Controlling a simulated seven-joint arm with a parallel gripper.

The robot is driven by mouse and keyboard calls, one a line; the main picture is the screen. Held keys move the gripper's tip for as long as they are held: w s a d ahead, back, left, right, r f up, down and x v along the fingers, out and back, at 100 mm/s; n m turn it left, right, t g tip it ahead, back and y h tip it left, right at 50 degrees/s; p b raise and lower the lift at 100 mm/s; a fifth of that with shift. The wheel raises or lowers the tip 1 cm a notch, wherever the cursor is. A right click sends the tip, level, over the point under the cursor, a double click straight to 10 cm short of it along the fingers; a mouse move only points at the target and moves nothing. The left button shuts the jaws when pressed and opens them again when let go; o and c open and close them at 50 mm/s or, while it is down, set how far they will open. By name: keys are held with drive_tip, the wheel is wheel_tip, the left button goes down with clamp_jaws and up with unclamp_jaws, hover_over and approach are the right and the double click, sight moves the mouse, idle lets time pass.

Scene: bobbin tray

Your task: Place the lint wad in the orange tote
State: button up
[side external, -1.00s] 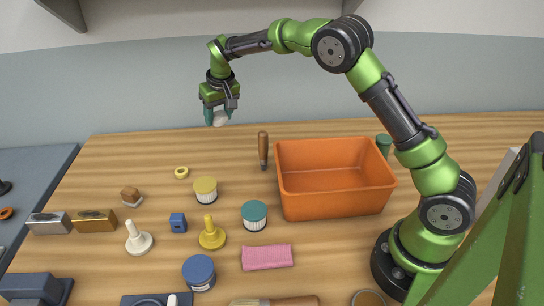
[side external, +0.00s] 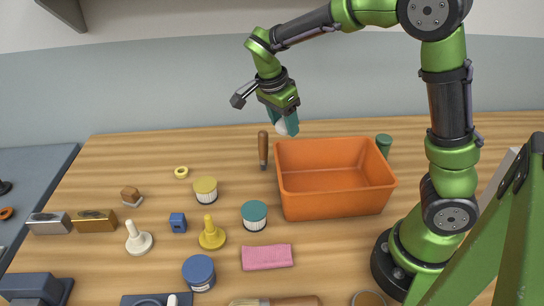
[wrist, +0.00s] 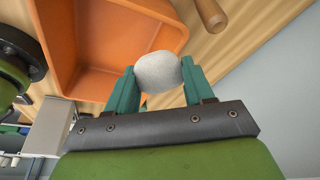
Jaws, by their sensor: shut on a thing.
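The lint wad (wrist: 158,72) is a pale grey-white ball held between the two teal fingers of my gripper (wrist: 160,80) in the wrist view. In the side view my gripper (side external: 287,124) is up in the air near the tote's back left corner, with the wad (side external: 282,128) partly hidden by a finger. The orange tote (side external: 337,203) stands open on the table at right of centre, and its visible inside is empty. In the wrist view the tote (wrist: 54,45) fills the upper left, beyond the wad.
Several lidded jars, including a teal-lidded one (side external: 254,214), a pink cloth (side external: 267,257) and a yellow stand (side external: 211,236) lie left and in front.

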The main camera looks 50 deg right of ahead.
drive_tip(key=s+m+g+y, duration=0.1)
drive_tip(key=s+m+g, duration=0.1)
drive_tip(key=s+m, duration=0.6)
drive_tip(key=n, duration=0.1)
hover_over(311, 183)
drive_tip(key=s+a, duration=0.2)
drive_tip(key=a, duration=0.1)
drive_tip(key=f, duration=1.1)
drive_tip(key=shift+a+f, duration=0.2)
drive_tip(key=shift+w+f, duration=0.1)
drive_tip(key=shift+f, duration=2.15)
drive_tip(key=shift+f, duration=0.1)
drive_tip(key=o, duration=1)
